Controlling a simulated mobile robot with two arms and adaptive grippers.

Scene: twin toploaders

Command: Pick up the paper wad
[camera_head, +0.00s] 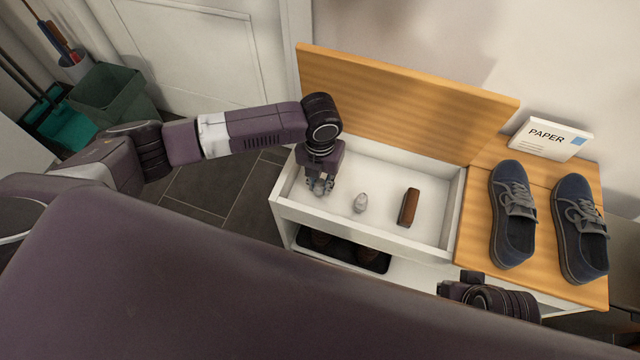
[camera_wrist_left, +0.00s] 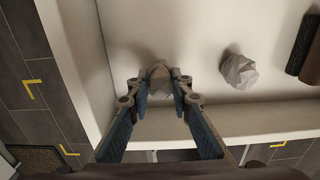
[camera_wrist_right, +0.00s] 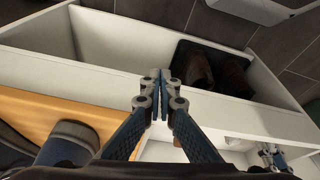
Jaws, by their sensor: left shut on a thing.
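My left gripper (camera_head: 320,187) is down inside the open white bench compartment (camera_head: 278,188), near its left end. In the left wrist view its fingers (camera_wrist_left: 160,88) are shut on a crumpled grey-white paper wad (camera_wrist_left: 159,73), partly hidden between them. A second paper wad (camera_head: 361,202) lies on the compartment floor to the right of the gripper; it also shows in the left wrist view (camera_wrist_left: 238,71). My right gripper (camera_wrist_right: 160,80) is shut, its fingertips together with nothing visible between them, at the front of the bench.
A brown brush-like block (camera_head: 408,207) lies in the compartment. The wooden lid (camera_head: 400,100) stands open behind it. Blue shoes (camera_head: 513,215) and a PAPER box (camera_head: 550,137) are on the closed wooden top. Dark shoes sit on a black tray (camera_head: 372,261) below. A green bin (camera_head: 112,92) stands far left.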

